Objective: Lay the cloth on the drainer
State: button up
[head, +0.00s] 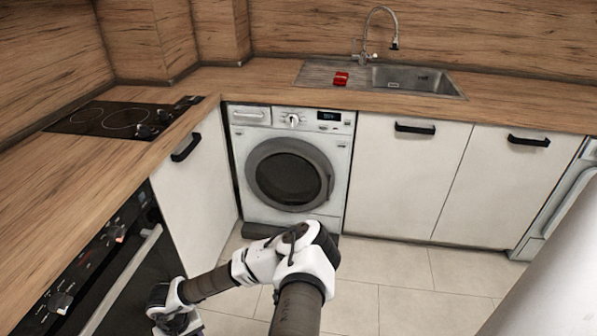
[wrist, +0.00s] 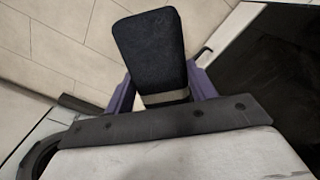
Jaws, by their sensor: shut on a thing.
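My gripper (wrist: 160,85) shows in the wrist view with its two purple fingers shut on a dark navy, flat, rounded-corner piece that looks like the folded cloth (wrist: 158,45). The piece sticks out beyond the fingers, over the floor. In the head view my wrist is low at the left, beside the oven front; the fingers and the cloth are not visible there. The drainer (head: 318,75) is the ribbed metal part left of the sink bowl, on the back counter, far from my gripper. A small red object (head: 341,78) lies on its right part.
The sink bowl (head: 410,80) and tap (head: 368,45) are right of the drainer. A washing machine (head: 290,165) and white cupboards (head: 405,175) stand below. A hob (head: 120,118) is on the left counter, above the oven (head: 105,265). Tiled floor (head: 400,270) is free at the right.

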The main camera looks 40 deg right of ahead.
aim_at(319, 80)
jog(key=i+l+z, duration=0.15)
jog(key=z, duration=0.3)
jog(key=i+z, duration=0.55)
jog(key=i, duration=0.3)
jog(key=i+j+z, duration=0.15)
jog(key=i, duration=0.3)
